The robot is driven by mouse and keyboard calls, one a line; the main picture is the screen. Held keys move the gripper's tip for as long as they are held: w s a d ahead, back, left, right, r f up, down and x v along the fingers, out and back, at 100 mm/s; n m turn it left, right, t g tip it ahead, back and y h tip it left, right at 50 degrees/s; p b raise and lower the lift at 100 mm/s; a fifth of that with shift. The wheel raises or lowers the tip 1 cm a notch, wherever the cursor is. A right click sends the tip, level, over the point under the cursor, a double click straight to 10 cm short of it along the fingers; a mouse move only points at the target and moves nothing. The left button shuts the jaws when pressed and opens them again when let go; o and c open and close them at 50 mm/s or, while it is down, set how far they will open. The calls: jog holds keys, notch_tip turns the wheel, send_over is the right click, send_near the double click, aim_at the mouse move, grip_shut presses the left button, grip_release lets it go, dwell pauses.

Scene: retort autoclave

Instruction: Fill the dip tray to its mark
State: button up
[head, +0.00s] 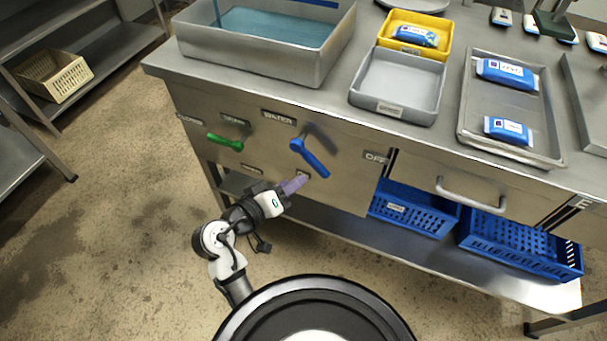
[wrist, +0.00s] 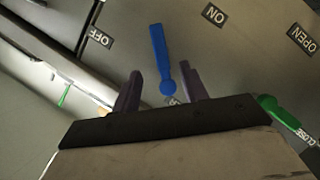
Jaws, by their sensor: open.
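A large grey tray (head: 250,62) at the left of the counter holds blue water; I take it for the dip tray. I cannot make out a fill mark. Below it on the front panel is a blue lever (head: 312,160) under the WATER label. It slants down to the right, between the ON and OFF labels. My gripper (head: 294,185) is open, with purple fingers, just below and left of the lever in the head view. In the wrist view the blue lever (wrist: 158,50) shows between my open fingers (wrist: 161,72); contact cannot be told.
A green lever (head: 225,142) sits left of the blue one, by OPEN and CLOSE labels. A smaller empty grey tray (head: 398,85), a yellow bin (head: 437,22) and a metal tray (head: 512,135) with blue packs stand on the counter. A drawer handle (head: 470,195) sticks out at right.

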jog(key=shift+v, duration=1.45)
jog(key=shift+w, duration=0.1)
dwell(5.9)
